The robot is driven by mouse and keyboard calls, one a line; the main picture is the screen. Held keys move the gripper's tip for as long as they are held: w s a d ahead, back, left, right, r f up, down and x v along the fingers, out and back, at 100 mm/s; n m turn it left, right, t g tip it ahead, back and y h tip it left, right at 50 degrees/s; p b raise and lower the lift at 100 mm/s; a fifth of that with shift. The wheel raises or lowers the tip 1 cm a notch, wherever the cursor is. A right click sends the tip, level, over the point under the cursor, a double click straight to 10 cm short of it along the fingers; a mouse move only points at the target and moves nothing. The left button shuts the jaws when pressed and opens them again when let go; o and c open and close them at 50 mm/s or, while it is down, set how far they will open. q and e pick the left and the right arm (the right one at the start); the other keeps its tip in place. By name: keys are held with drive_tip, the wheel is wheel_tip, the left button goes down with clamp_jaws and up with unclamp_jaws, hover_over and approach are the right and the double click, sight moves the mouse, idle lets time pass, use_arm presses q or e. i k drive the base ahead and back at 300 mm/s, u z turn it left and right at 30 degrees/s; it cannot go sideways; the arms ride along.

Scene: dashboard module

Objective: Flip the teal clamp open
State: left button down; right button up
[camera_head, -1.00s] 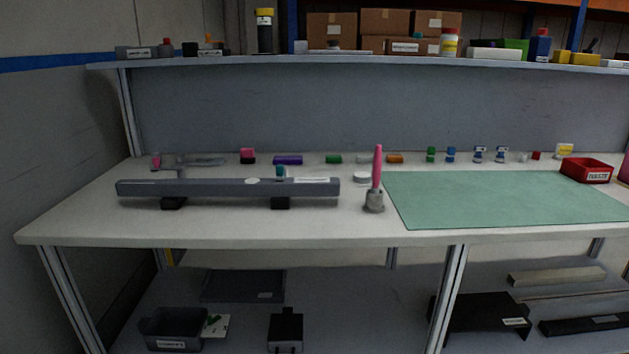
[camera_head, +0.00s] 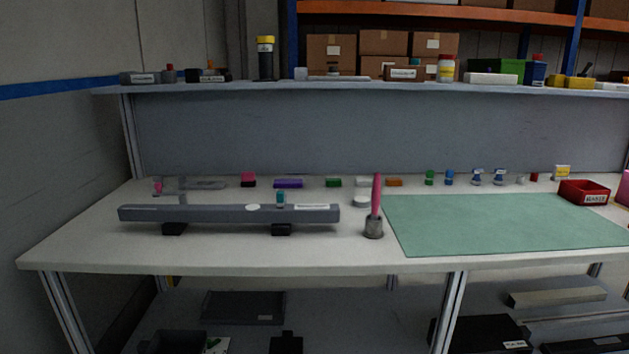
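A small teal clamp (camera_head: 281,198) sits at the top edge of a long grey dashboard module (camera_head: 220,214), right of its middle. The clamp looks upright, but it is too small to tell whether it is open or shut. The module lies across two dark supports on the left half of the white table (camera_head: 100,250). A pink piece (camera_head: 158,187) stands behind the module's left end. Neither of my grippers is in view.
A pink-handled tool stands in a grey holder (camera_head: 374,228) right of the module. A green mat (camera_head: 510,222) covers the right side, with a red bin (camera_head: 584,192) at its back corner. Several small coloured blocks line the back. The table's front strip is clear.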

sight(281, 194)
drive_tip(key=z, duration=2)
drive_tip(key=k, duration=0.75)
drive_tip(key=u, duration=0.95)
drive_tip(key=i, duration=0.55)
drive_tip(key=u, duration=0.05)
